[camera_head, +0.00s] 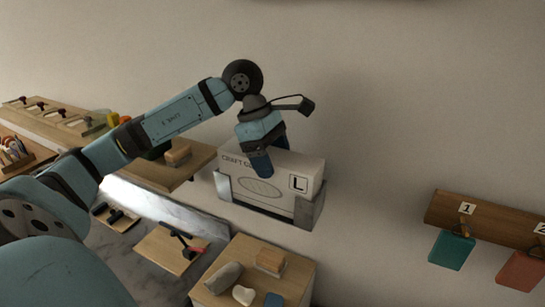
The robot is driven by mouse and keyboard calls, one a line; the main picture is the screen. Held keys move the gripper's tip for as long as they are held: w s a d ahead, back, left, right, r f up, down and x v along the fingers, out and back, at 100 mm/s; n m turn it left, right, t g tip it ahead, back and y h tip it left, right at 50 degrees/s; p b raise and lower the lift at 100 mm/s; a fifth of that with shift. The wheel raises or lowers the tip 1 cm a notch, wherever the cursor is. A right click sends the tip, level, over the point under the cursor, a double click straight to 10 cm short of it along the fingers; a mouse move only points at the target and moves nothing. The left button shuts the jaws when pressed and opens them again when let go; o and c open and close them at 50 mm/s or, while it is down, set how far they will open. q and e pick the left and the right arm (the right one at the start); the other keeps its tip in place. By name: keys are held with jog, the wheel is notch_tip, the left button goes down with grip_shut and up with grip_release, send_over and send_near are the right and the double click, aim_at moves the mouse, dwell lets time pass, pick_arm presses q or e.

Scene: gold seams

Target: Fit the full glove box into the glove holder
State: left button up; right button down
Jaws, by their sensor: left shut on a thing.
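The glove box (265,183) is pale, with an oval outline on its front and a large L on a white label. It sits tilted in the picture within the metal glove holder (309,209) on the wall, whose end walls show at the box's lower corners. Whether the box rests fully on the holder's bottom I cannot tell. My left gripper (268,160) reaches down from above and is shut on the box at its upper edge, with one finger in front. The far finger is mostly hidden. My right gripper is out of view.
A wooden shelf (195,158) with blocks and coloured items is left of the holder. Below stands a wooden surface (292,285) with a grey stone, a pale heart-shaped piece and blocks. A numbered hook rail (487,220) with green and red tags is at right. The wall between is bare.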

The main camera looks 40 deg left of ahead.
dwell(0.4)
pick_arm(q)
jog(key=shift+f+b, duration=0.15)
jog(key=shift+b, duration=0.15)
jog(key=o, duration=1.7)
jog(key=shift+c, duration=0.2)
jog(key=v, duration=1.3)
jog(key=shift+r, duration=0.4)
jog(key=shift+s+a, duration=0.1)
jog(key=shift+a, duration=0.05)
